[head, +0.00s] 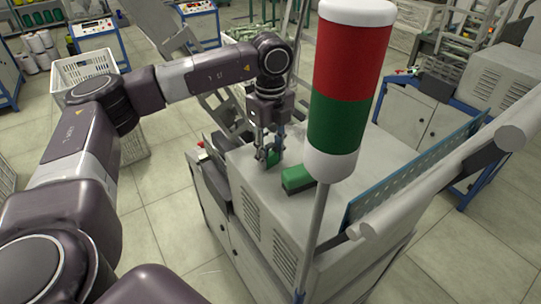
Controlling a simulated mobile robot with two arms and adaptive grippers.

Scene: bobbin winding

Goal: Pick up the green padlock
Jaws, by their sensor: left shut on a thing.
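My left gripper (268,158) points down over the top of a grey machine cabinet. It is shut on a small green thing, which looks like the green padlock (273,157). The fingers partly cover the padlock, and it is too small to show its shackle clearly. I cannot tell whether it touches the cabinet top or hangs just above it. My right gripper is not in view.
A green block (298,179) lies on the cabinet top (262,190), right of the gripper. A red, green and white signal tower (350,80) on a pole stands close in front. A blue perforated panel (415,170) rises at right. A white crate (90,72) stands behind my left arm.

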